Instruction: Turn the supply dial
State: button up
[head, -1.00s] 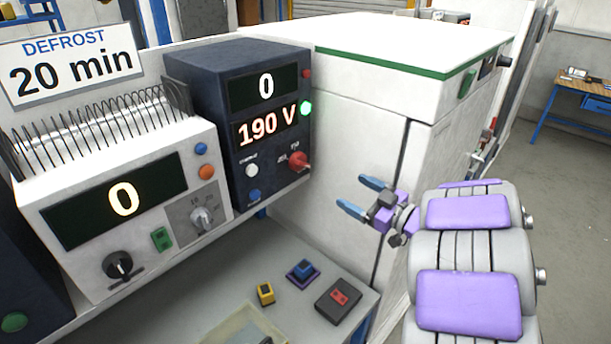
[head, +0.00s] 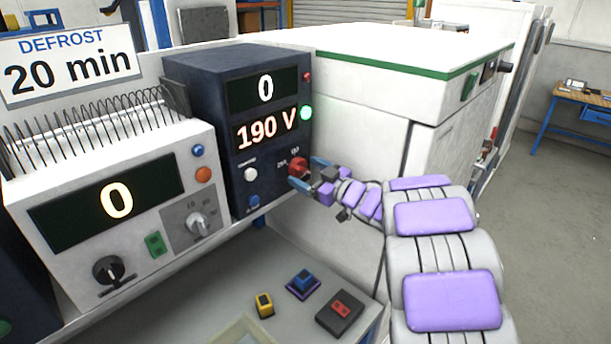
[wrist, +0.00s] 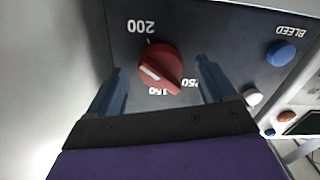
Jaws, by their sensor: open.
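The supply dial is a red knob (head: 298,167) low on the right of the dark power supply (head: 222,150). In the wrist view the red knob (wrist: 160,66) lies between and just beyond my two blue fingers, with marks 150, 200 and 250 around it, upside down. Its white pointer line is slanted, and I cannot tell which mark it is set to. The supply displays read 0 and 190 V. My gripper (head: 308,173) is open, with one finger on each side of the knob; I cannot tell if either touches it.
A blue BLEED button (wrist: 282,54) and a white knob (head: 250,174) sit beside the dial on the panel. A white unit (head: 118,205) reading 0 stands to the left. A large white cabinet (head: 370,120) stands behind my arm. Small blocks with buttons (head: 340,310) lie on the bench below.

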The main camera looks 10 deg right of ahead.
jog(key=shift+w+a, duration=0.3)
jog(key=shift+w, duration=0.1)
jog(key=c, duration=1)
jog(key=shift+c, duration=0.3)
